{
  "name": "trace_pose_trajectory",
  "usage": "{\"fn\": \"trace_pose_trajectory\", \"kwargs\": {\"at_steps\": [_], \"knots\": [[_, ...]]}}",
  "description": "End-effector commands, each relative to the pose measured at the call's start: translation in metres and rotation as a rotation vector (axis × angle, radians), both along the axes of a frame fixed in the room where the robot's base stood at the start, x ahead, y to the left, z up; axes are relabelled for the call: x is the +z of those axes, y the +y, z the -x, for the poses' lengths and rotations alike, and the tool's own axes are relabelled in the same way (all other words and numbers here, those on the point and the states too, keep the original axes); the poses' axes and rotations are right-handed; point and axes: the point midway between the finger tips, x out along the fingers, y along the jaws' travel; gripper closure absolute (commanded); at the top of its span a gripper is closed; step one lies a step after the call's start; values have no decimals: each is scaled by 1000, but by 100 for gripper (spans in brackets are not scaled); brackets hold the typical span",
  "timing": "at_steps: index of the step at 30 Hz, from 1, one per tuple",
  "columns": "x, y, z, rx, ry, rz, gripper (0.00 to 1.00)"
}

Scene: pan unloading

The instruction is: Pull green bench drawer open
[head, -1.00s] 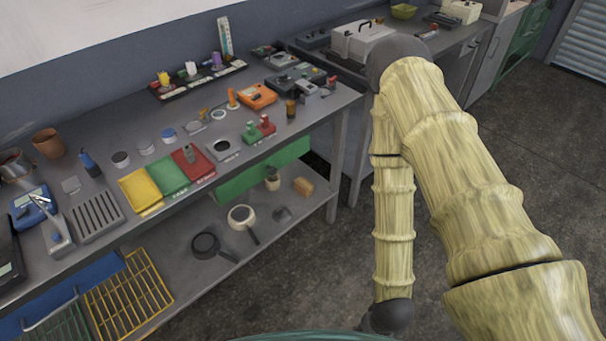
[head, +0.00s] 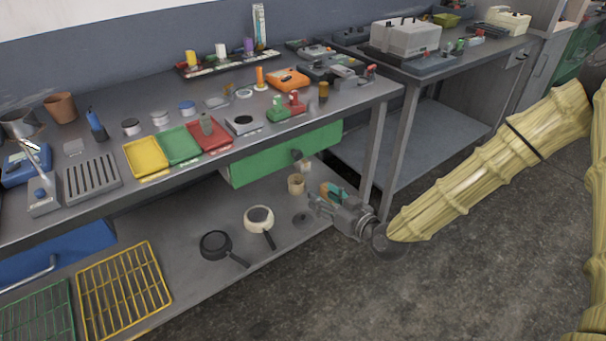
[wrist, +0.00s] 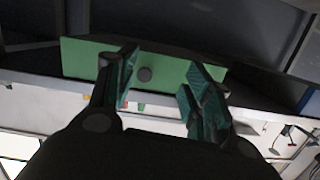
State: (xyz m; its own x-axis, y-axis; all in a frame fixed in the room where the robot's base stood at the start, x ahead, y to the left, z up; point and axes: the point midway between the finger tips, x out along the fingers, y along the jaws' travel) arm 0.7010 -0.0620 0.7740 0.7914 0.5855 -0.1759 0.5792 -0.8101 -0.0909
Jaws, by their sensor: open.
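The green bench drawer (head: 270,162) sits under the bench top at its right part and looks shut. A small dark round knob (head: 296,154) stands out from its front. My gripper (head: 318,200) is below and in front of the drawer's right part, its fingers toward the bench. In the wrist view the green drawer front (wrist: 80,58) shows upside down, with the knob (wrist: 145,74) between and beyond my open fingers (wrist: 160,85). The fingers look empty and apart from the knob, which is nearer the left finger.
The bench top (head: 130,215) holds yellow, green and red trays and small tools. Two pans, a dark one (head: 215,244) and a cream one (head: 259,219), lie on the lower shelf. A bench leg (head: 372,150) stands just right of the drawer. The floor in front is clear.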

Motion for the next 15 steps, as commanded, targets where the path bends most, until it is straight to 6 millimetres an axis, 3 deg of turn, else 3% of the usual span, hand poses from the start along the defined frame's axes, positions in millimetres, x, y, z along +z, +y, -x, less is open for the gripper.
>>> {"fn": "trace_pose_trajectory", "kwargs": {"at_steps": [3, 7, 15], "knots": [[21, -2, -19, -2, -118, -21, 49], [39, -3, -28, -1, -182, -30, 49], [45, 9, -47, 1, -202, -31, 49]]}}
